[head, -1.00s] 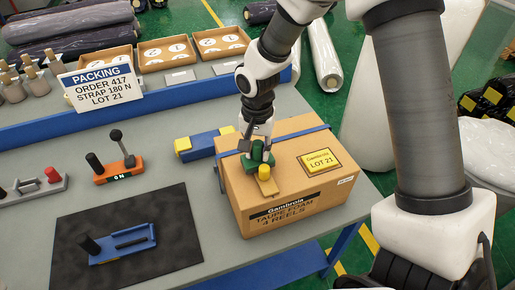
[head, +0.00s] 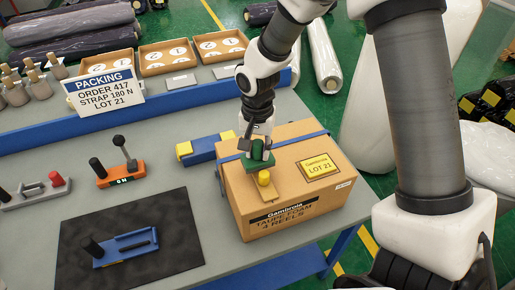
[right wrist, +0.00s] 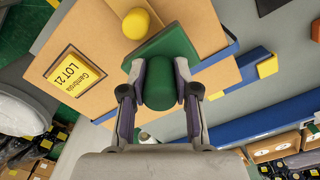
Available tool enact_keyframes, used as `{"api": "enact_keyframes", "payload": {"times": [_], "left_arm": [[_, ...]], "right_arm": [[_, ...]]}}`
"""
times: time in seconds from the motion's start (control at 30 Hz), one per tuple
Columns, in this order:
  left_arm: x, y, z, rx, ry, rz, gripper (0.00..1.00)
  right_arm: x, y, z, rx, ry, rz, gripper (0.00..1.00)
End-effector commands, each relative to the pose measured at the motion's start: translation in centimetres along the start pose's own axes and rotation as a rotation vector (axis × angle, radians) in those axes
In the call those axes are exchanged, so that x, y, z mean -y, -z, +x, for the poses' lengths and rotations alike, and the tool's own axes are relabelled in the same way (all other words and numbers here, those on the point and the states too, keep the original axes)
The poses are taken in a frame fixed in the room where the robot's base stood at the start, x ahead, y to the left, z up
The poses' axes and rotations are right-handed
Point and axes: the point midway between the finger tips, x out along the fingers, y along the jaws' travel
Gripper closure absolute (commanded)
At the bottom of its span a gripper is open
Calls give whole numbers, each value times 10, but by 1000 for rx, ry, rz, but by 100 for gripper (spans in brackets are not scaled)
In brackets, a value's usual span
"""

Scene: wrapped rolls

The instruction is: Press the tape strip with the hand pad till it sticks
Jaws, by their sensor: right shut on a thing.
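My right gripper (head: 258,142) is shut on the green handle of the hand pad (head: 259,160), over the top of the carton (head: 290,205). The handle shows between its fingers in the right wrist view (right wrist: 163,82), with the flat green pad below. I cannot tell whether the pad touches the carton. A tan strip (head: 268,194) lies on the carton top at the front edge, partly beside the pad. A yellow knob (head: 264,178) stands on it, and shows also in the right wrist view (right wrist: 137,22). My left gripper is not in view.
A blue strap crosses the carton, and a yellow label (head: 318,166) lies right of the pad. A blue block with yellow ends (head: 200,148) is behind left. An orange device (head: 122,173) and a black mat (head: 75,225) with a blue device (head: 125,246) are left.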

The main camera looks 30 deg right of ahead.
Motion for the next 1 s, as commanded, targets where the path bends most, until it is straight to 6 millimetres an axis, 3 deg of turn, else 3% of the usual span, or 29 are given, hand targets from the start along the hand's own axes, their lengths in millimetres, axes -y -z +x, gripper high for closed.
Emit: {"api": "enact_keyframes", "payload": {"times": [0.53, 1.0], "left_arm": [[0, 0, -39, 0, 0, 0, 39], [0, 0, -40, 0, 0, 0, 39]], "right_arm": [[0, 0, -43, -1, 0, 0, 100], [0, 0, -44, -1, 0, 0, 100]]}}
